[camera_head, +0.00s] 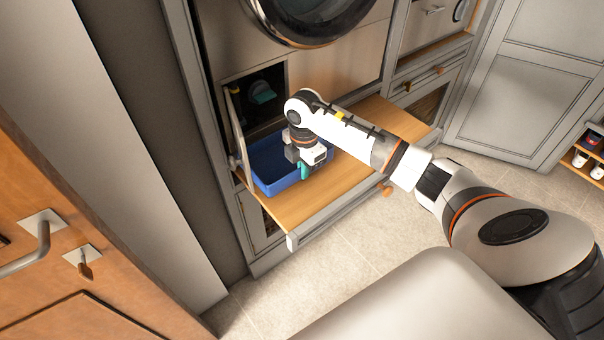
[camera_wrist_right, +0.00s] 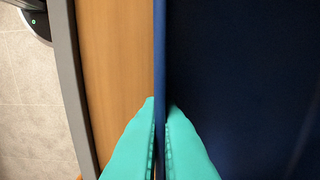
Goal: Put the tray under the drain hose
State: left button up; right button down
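The blue tray (camera_head: 265,152) sits on the wooden pull-out shelf, just in front of the dark opening low in the machine. My right gripper (camera_head: 304,170) is at the tray's front right edge, pointing down. In the right wrist view its teal fingers (camera_wrist_right: 160,140) are closed on the tray's thin wall (camera_wrist_right: 161,50), one on each side. Inside the opening a teal round part (camera_head: 262,92) shows; I cannot make out a drain hose for certain. My left gripper is not in view.
A narrow open flap (camera_head: 237,125) stands at the left of the opening, close to the tray. The wooden shelf (camera_head: 350,172) is bare to the right. The machine's round door (camera_head: 308,22) is above. A cabinet door (camera_head: 520,90) stands at the right.

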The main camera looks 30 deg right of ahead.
jog(key=shift+w+r, duration=0.1)
jog(key=shift+w, duration=0.35)
jog(key=shift+s+f, duration=0.1)
jog(key=shift+f, duration=1.7)
jog(key=shift+f, duration=0.1)
jog(key=c, duration=1.6)
grip_release()
notch_tip(320, 180, up, 12)
jog(key=shift+r, duration=0.1)
